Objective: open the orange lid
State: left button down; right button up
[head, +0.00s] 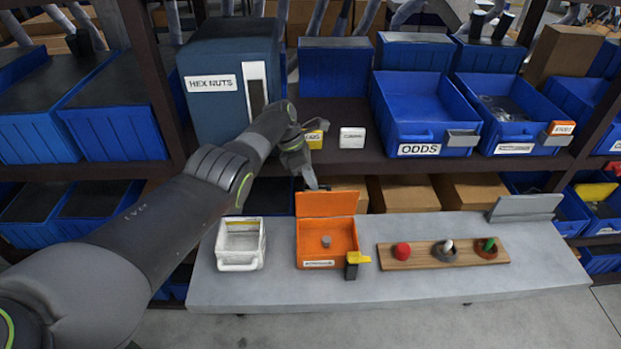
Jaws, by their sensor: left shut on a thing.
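An orange box (354,240) stands on the grey bench, with a small grey piece (326,241) inside it. Its orange lid (326,203) is raised and stands roughly upright along the back edge, so the inside shows. My left gripper (311,178) reaches in from the left above the bench. Its fingers point down at the top edge of the lid, left of its middle, and are shut on the lid. The exact contact is small and hard to make out. My right gripper is not in view.
On the grey bench (300,293), a white open bin (241,262) stands left of the box. A yellow-and-black piece (354,263) is at its front right corner. A wooden board (420,261) with red, grey and green pieces lies right. Shelves with blue bins (420,108) rise behind.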

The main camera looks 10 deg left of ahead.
pick_arm(q)
jog(key=shift+s+f, duration=0.35)
jog(key=shift+f, duration=0.3)
jog(key=c, duration=1.8)
grip_release()
jog(key=shift+o, duration=1.1)
jog(key=shift+w+f, duration=0.1)
jog(key=shift+w, duration=0.05)
jog(key=shift+o, duration=0.6)
jog(key=shift+w, duration=0.35)
jog(key=shift+s+r, duration=0.15)
jog(key=shift+r, duration=0.4)
notch_tip(320, 180, up, 4)
jog(key=shift+r+p, duration=0.2)
jog(key=shift+p, duration=0.95)
notch_tip(320, 180, up, 3)
jog(key=shift+r, duration=0.2)
jog(key=shift+r+b, duration=0.3)
jog(key=shift+r, duration=0.3)
